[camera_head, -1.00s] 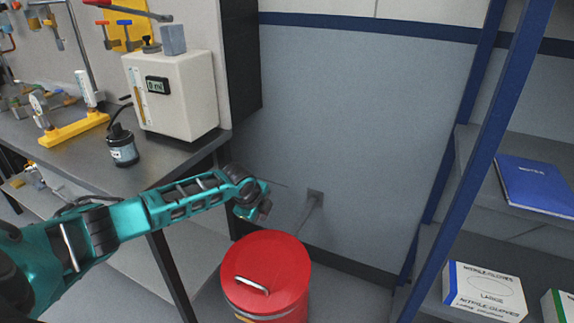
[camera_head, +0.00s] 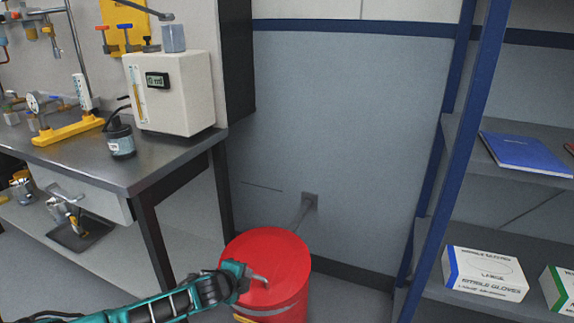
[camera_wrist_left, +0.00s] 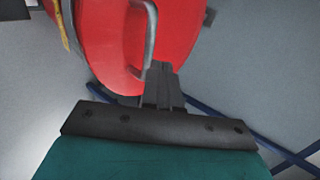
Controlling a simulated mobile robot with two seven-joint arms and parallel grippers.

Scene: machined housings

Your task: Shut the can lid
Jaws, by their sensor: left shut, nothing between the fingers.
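The red can (camera_head: 290,305) stands on the floor in front of the wall, and its round red lid (camera_head: 275,247) lies on top with no clear gap in the head view. A metal bar handle (camera_head: 259,277) on the lid is partly covered by my left gripper (camera_head: 249,272). In the left wrist view the red lid (camera_wrist_left: 105,40) fills the upper middle, with its handle (camera_wrist_left: 151,38) across it. The closed fingertips of my left gripper (camera_wrist_left: 161,72) are at the handle's near end, empty. I cannot tell if they touch. My right gripper is out of view.
A workbench (camera_head: 165,160) with instruments stands left of the can. A blue-framed shelf (camera_head: 465,130) holding a notebook and glove boxes stands to the right. The wall (camera_head: 340,120) is close behind; some floor is free between can and shelf.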

